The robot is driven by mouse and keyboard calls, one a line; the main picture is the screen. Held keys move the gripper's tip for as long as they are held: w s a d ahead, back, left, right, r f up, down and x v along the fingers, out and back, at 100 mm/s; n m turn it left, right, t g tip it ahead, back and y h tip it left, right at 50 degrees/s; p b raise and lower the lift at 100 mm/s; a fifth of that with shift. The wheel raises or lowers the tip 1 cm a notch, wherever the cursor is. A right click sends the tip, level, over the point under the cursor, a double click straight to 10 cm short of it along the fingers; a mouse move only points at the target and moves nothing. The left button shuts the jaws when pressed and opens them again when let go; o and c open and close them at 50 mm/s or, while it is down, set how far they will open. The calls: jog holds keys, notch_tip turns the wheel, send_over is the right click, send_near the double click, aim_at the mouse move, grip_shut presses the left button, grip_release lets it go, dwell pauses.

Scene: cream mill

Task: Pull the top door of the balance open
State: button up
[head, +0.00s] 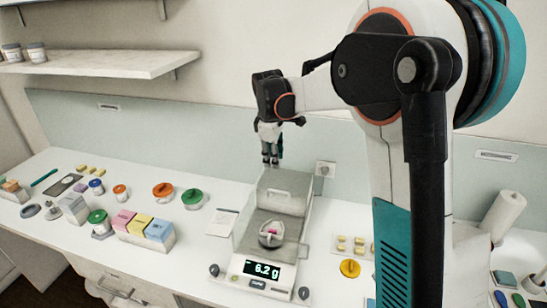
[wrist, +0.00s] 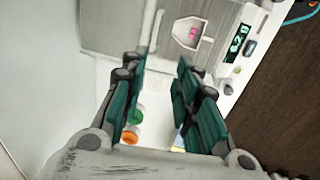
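The balance (head: 268,268) stands on the counter, its display reading 6.2 g. Its clear-walled chamber holds a white dish (head: 271,236) with something pink in it; the dish also shows in the wrist view (wrist: 188,33). A pale panel with a bar handle (head: 278,191), seemingly the top door, is at the chamber's upper back; how far it is open I cannot tell. My gripper (head: 270,160) hangs fingers down above the balance's back end. In the wrist view my gripper (wrist: 160,64) has its fingers apart and empty, with a white bar (wrist: 150,25) just beyond the left fingertip.
Pink, yellow and blue boxes (head: 142,226) and several lidded jars (head: 193,198) stand left of the balance. A yellow-lidded jar (head: 350,268) is to its right.

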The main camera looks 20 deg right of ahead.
notch_tip(320, 180, up, 11)
jog(key=s+a, duration=0.1)
jog(key=s, duration=0.1)
jog(key=shift+a+r, duration=0.2)
dwell(0.4)
jog(key=s+a+f+m+t+b, duration=0.1)
jog(key=s+a+f+m+b, duration=0.1)
jog(key=s+f+b, duration=0.4)
jog(key=s+a+f+m+t+b, duration=0.2)
jog(key=s+f+m+b, duration=0.3)
jog(key=s+f, duration=0.8)
jog(key=s+a+f+m+t+y+b, duration=0.1)
jog(key=s+f+m+t+b, duration=0.1)
jog(key=s+f+b, duration=0.7)
jog(key=s+f+m, duration=0.1)
jog(key=s, duration=0.2)
jog(key=shift+s+a+m, duration=0.15)
jog(key=shift+a+m, duration=0.25)
jog(key=shift+d, duration=0.15)
